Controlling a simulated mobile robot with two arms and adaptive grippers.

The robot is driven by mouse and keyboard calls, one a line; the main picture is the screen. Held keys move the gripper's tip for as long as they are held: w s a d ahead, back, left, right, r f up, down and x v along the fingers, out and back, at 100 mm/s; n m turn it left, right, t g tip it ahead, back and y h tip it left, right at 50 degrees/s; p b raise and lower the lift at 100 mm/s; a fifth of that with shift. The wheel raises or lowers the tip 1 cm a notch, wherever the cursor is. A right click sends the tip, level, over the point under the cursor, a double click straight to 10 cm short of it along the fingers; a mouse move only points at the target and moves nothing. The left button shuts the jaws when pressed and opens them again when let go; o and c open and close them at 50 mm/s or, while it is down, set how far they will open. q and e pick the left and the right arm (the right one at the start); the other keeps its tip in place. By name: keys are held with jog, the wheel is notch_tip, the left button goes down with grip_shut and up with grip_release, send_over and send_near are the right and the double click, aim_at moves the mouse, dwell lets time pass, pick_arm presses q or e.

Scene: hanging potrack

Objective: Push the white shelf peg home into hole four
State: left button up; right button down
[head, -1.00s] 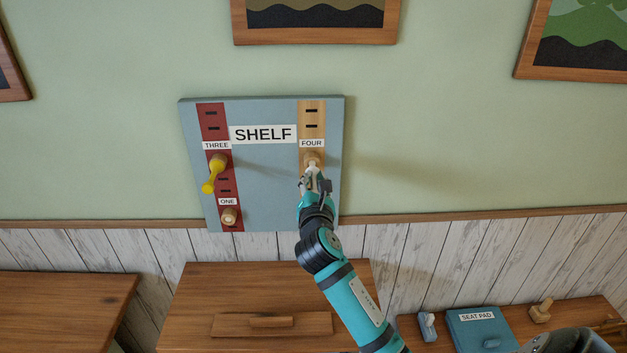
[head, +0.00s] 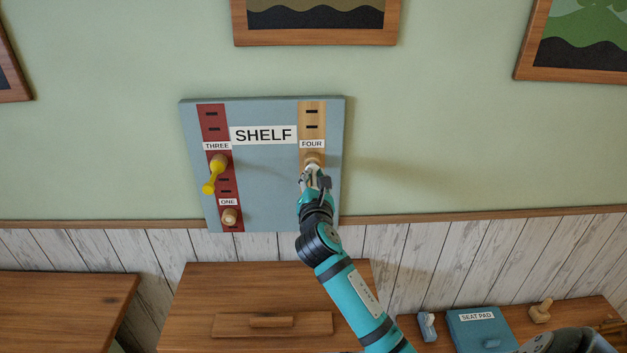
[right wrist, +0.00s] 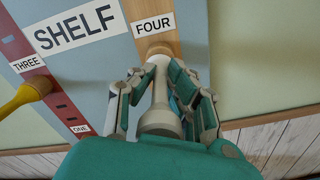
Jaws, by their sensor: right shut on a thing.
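The blue-grey shelf board (head: 265,185) hangs on the wall with a red strip at left and a light wood strip at right. My right gripper (head: 314,176) is shut on the white shelf peg (right wrist: 161,92), just below the FOUR label (head: 312,144). In the right wrist view the peg lies between both fingers (right wrist: 163,100), its far end against the round wooden collar at hole four (right wrist: 158,50). How deep it sits in the hole is hidden. My left gripper is not in view.
A yellow peg (head: 210,180) sticks out at THREE, and a wooden collar (head: 229,216) is at ONE. A wooden cabinet (head: 270,290) stands below. At lower right, a bench carries a blue SEAT PAD box (head: 480,330).

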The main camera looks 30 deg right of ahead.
jog(key=shift+x, duration=1.15)
jog(key=c, duration=1.3)
grip_release()
jog(key=shift+o, duration=0.2)
jog(key=shift+s+a, duration=0.3)
jog(key=shift+s, duration=0.15)
jog(key=v, duration=1.1)
jog(key=shift+w, duration=0.1)
